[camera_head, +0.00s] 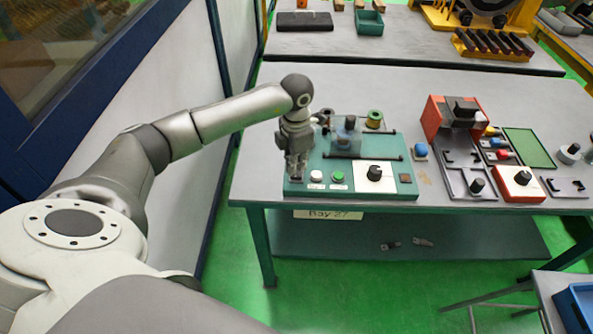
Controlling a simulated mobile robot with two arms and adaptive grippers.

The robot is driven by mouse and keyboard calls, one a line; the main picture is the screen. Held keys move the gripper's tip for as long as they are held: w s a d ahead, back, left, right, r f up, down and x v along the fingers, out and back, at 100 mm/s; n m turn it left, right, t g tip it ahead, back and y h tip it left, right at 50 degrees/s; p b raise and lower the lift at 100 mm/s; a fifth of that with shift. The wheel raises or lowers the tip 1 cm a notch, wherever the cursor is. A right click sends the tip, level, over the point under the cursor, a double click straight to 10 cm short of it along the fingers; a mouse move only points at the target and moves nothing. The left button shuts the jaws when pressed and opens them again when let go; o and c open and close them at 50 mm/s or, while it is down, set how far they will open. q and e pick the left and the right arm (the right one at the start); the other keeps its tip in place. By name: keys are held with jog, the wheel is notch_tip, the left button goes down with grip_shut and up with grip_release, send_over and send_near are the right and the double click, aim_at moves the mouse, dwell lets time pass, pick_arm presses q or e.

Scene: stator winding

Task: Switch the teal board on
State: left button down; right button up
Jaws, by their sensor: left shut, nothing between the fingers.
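The teal board (337,189) lies at the front left of the table. My left gripper (296,177) points down over the board's left front end, just left of the white button. Its fingers are shut and empty. I cannot tell whether the fingertips touch the board. My right gripper is not in view.
A blue round button (421,150) stands right of the board. Further right are an orange-red box (436,118), a red box with a black knob (520,185) and a green mat (529,148). Copper and green spools (374,119) stand at the board's back. Another table (400,45) is behind.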

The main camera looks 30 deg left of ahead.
aim_at(296, 175)
pick_arm(q)
jog(key=shift+s+f+b, duration=0.1)
jog(key=shift+f+b, duration=1)
jog(key=shift+f, duration=0.25)
dwell(0.9)
jog(key=shift+r, duration=0.15)
jog(key=shift+r+p, duration=0.75)
jog(key=shift+r, duration=0.15)
jog(key=shift+r+p, duration=1.45)
jog(key=shift+r, duration=1.05)
